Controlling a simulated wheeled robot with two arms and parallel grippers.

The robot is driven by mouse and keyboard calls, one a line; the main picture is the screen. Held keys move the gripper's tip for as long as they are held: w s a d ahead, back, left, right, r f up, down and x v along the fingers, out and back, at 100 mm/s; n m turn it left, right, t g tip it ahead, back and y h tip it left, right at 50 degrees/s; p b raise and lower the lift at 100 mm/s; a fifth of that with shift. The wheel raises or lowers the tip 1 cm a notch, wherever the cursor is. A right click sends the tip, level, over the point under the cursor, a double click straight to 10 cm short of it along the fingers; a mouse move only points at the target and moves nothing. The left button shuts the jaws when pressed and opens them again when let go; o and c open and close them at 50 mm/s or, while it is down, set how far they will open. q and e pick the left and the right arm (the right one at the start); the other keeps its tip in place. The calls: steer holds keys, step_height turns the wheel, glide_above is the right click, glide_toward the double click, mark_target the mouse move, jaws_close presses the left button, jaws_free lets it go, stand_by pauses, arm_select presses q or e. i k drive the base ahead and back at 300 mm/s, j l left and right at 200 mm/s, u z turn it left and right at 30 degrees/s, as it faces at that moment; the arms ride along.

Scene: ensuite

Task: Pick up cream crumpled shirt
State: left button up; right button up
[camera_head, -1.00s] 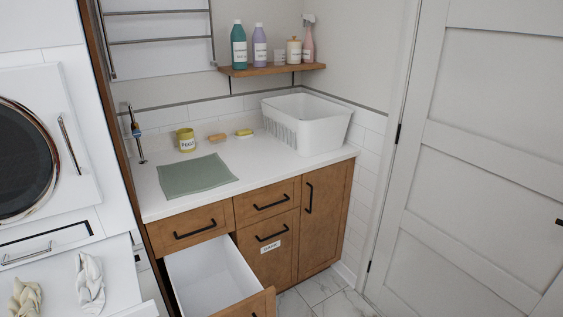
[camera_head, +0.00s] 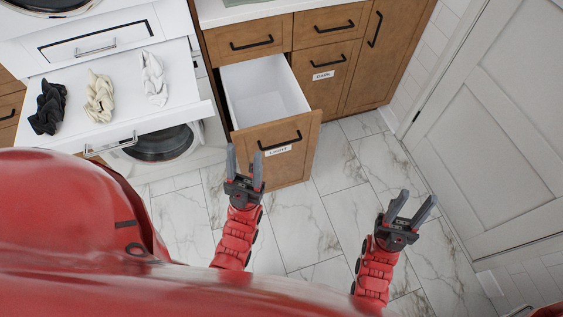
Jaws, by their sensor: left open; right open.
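The cream crumpled shirt (camera_head: 99,98) lies on a white pull-out shelf (camera_head: 75,132) at the left, between a black crumpled garment (camera_head: 48,107) and a white one (camera_head: 153,79). My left gripper (camera_head: 244,163) is open and empty, in front of the open drawer and well to the right of the cream shirt. My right gripper (camera_head: 410,205) is open and empty above the marble floor, further right. Neither gripper touches any cloth.
An open, empty-looking wooden drawer (camera_head: 270,140) labelled LIGHT juts out between the shelf and the right side. A closed door labelled DARK (camera_head: 322,76) is beyond it. A round-doored appliance (camera_head: 155,143) sits below the shelf. Marble floor (camera_head: 300,215) is clear at the right.

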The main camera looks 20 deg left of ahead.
mark_target(100, 94)
steer(key=u, duration=1.75)
